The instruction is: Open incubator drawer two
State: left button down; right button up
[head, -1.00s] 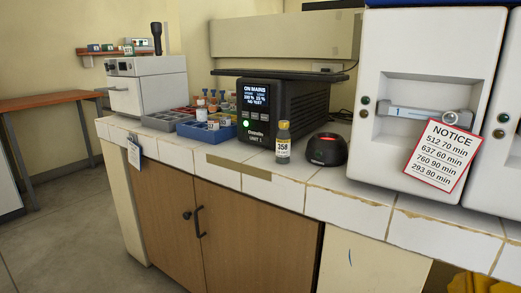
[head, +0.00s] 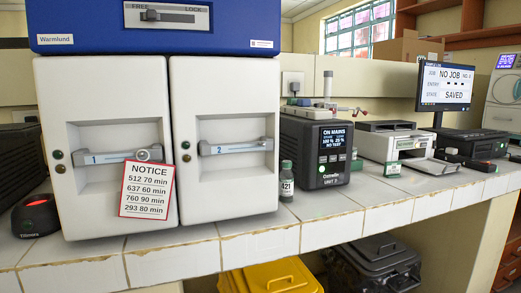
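The incubator (head: 110,43) stands on the tiled counter, with a blue top marked Warmlund and two white drawer fronts side by side. Drawer two (head: 225,180) is the right one; it looks shut. Its handle bar (head: 236,147), marked 2, lies level across a recess, with two small round lamps at its left. Drawer one (head: 80,205) is the left one and looks shut, with its own bar marked 1. A slider (head: 166,14) marked FREE and LOCK sits on the blue top; its knob is toward the FREE end. Neither of my grippers is in view.
A notice (head: 147,190) hangs over drawer one's lower right. A small bottle (head: 286,182) marked 421 and a black power unit (head: 316,150) stand right of drawer two. A red-lit scanner (head: 36,214) is at left. Yellow (head: 270,277) and black bins (head: 374,262) sit below the counter.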

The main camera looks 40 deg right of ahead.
aim_at(226, 110)
jog(key=z, duration=1.05)
jog(key=k+l, duration=0.1)
jog(key=l, duration=0.5)
jog(key=k+l, duration=0.1)
jog(key=l, duration=0.55)
jog(key=k+l+z, duration=0.1)
jog(key=l, duration=0.5)
